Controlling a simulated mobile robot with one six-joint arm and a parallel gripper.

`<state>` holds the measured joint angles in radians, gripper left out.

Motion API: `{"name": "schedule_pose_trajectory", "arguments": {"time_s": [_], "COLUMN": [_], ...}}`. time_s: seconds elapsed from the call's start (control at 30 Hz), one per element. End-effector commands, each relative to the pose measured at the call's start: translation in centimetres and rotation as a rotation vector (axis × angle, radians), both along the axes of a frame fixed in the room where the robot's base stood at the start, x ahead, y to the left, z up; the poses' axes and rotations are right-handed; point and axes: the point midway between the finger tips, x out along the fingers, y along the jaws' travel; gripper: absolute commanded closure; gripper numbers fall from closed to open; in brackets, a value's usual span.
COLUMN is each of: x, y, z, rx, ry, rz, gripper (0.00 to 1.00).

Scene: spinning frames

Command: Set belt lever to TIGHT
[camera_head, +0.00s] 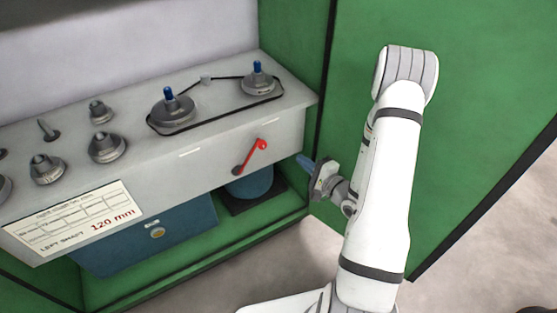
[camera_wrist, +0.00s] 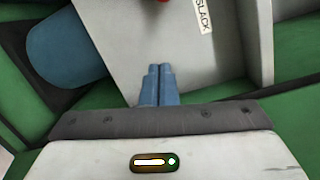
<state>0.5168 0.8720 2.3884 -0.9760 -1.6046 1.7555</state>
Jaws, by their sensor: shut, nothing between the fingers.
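The belt lever (camera_head: 250,157) is a red arm with a round red knob on the front face of the grey machine panel. It slants up and to the right from its dark pivot. In the wrist view only a sliver of red shows at the top edge, beside a white label reading SLACK (camera_wrist: 203,15). No TIGHT label is readable. My gripper (camera_head: 306,163) is right of the lever and a little below its knob, apart from it. Its blue fingers (camera_wrist: 160,69) are together and empty in the wrist view.
The belt (camera_head: 215,80) runs around two stepped pulleys on the panel top. A blue motor (camera_head: 250,184) sits beneath the lever, also large at left in the wrist view (camera_wrist: 62,48). The green cabinet wall (camera_head: 325,100) stands close by my gripper. A card reads 120 mm (camera_head: 112,220).

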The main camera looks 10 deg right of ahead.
Motion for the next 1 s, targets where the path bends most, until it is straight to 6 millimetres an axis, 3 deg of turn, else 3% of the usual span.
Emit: {"name": "schedule_pose_trajectory", "arguments": {"time_s": [0.03, 0.1, 0.57, 0.77, 1.0], "x": [-0.5, -1.0, -1.1, 0.9, 5.5], "y": [-0.1, -0.1, 0.0, 1.2, 3.5], "z": [-1.3, -1.6, -1.4, -1.3, -1.0], "rx": [0.066, 0.133, 0.181, 0.178, 0.178], "ry": [-0.007, -0.018, -0.029, -0.031, -0.033], "rz": [0.002, 0.007, 0.013, 0.019, 0.020], "gripper": [1.00, 1.00, 1.00, 1.00, 1.00]}}
